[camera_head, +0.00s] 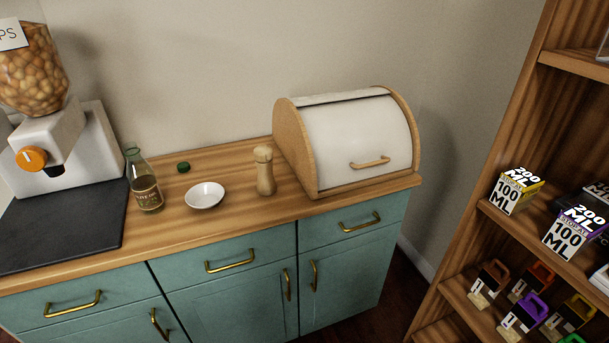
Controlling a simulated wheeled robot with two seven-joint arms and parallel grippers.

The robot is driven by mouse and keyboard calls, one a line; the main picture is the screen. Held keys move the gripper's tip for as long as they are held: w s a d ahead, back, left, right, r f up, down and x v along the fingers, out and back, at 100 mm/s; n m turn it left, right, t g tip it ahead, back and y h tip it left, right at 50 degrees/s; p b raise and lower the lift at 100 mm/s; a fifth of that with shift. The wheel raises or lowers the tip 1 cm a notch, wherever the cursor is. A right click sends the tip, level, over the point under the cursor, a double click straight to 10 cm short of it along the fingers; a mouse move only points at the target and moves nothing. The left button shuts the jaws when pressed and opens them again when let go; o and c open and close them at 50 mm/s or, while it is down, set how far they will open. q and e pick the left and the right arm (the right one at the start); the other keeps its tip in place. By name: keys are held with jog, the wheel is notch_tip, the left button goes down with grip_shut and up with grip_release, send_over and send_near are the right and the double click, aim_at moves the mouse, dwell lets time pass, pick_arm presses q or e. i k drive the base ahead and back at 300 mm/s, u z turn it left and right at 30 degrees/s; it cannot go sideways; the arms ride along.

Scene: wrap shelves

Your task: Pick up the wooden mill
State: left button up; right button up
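The wooden mill (264,171) stands upright on the wooden countertop (232,223), just left of the bread box. It is light brown with a rounded head and a narrow neck. Nothing covers it in the head view. Neither of my grippers shows in this view.
A white bread box (355,135) with wooden sides stands close right of the mill. A small white bowl (205,195), a green cap (183,167), a glass bottle (146,185) and a dispenser (72,150) stand to the left. A wooden shelf (497,219) with boxes stands at right.

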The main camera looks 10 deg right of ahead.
aim_at(265, 184)
jog(key=z, duration=1.2)
jog(key=i, duration=0.8)
jog(key=u, duration=2.55)
